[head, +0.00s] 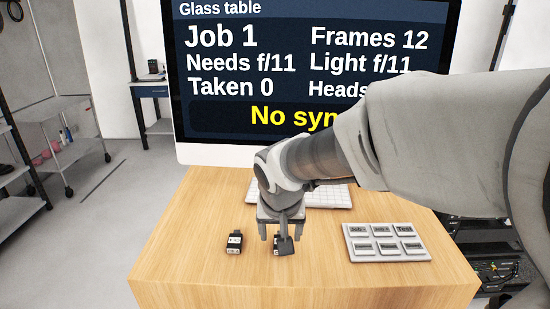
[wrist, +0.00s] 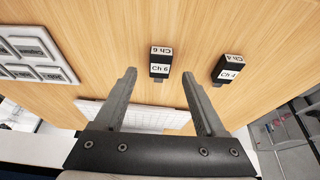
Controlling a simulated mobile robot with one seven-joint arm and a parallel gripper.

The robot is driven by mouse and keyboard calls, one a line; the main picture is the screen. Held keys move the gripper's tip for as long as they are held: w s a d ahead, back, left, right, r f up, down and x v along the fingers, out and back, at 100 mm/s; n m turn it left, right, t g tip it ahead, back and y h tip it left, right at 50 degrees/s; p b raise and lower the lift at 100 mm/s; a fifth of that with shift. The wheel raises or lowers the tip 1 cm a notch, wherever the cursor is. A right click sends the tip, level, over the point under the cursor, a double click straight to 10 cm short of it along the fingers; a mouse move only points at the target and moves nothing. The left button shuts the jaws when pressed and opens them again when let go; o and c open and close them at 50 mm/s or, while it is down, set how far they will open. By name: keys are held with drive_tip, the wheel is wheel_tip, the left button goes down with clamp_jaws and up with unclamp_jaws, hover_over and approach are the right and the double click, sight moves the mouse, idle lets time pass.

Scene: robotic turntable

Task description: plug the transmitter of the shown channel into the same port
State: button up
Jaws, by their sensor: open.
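A small black transmitter with white labels reading "Ch 6" (wrist: 160,65) lies on the wooden table, ahead of and between my fingertips in the wrist view. Its dark body (head: 276,244) is mostly hidden behind my gripper in the head view. A second transmitter, labelled "Ch 4" (wrist: 229,69), lies beside it, outside the fingers; in the head view it is the left one (head: 234,243). My gripper (head: 277,236) is open and empty, low over the table; both fingers show in the wrist view (wrist: 162,75). No port can be made out.
A monitor (head: 300,12) reads "Job 1", "Taken 0" and a yellow "No syn..."; my arm hides the rest, including the end of the "Heads" line. A white keyboard (head: 330,196) lies before it. A button pad (head: 385,258) sits at right. The table's left front is clear.

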drive_tip(key=shift+x, duration=1.3)
clamp_jaws()
